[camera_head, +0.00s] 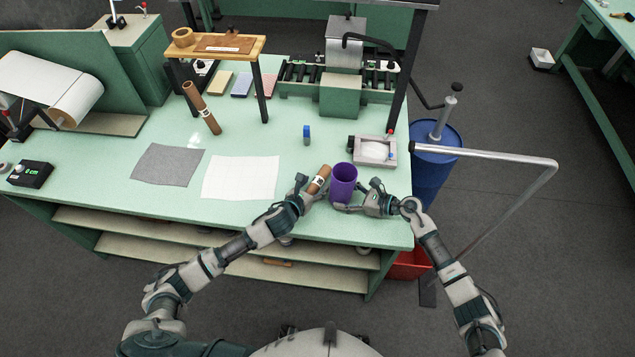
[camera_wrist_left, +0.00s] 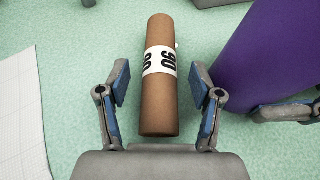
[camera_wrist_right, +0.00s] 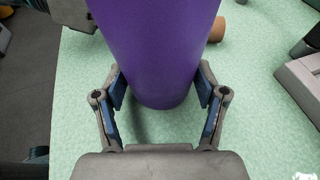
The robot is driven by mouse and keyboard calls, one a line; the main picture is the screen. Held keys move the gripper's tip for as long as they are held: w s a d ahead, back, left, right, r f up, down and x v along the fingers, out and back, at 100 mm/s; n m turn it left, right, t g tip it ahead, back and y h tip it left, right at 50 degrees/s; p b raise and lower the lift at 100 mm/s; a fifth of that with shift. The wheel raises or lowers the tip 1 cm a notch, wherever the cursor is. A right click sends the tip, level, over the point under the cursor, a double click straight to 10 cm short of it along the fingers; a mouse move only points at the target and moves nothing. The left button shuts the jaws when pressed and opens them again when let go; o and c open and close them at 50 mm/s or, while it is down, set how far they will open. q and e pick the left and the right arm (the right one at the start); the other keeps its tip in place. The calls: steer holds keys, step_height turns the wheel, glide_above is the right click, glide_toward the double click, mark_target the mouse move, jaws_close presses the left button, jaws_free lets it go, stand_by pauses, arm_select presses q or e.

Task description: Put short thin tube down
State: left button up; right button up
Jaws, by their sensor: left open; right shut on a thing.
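The short thin tube (camera_head: 318,180) is brown with a white label printed with black digits. It lies on the green bench top. In the left wrist view the tube (camera_wrist_left: 160,100) lies between the spread fingers of my left gripper (camera_wrist_left: 160,95), which is open, with gaps on both sides. My left gripper (camera_head: 312,187) is over the tube's near end in the head view.
A white gridded sheet (camera_head: 240,178) and a grey cloth (camera_head: 168,165) lie to the left. A small blue item (camera_head: 307,134) and a grey tray device (camera_head: 374,151) are behind the cup. Bare bench lies between.

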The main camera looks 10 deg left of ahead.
mark_target(316, 182)
arm_select(q)
steer(key=shift+x, duration=0.8)
steer(key=c, duration=1.1)
steer(key=shift+c, duration=0.2)
step_height(316, 182, up, 10)
steer(key=shift+r, duration=0.1)
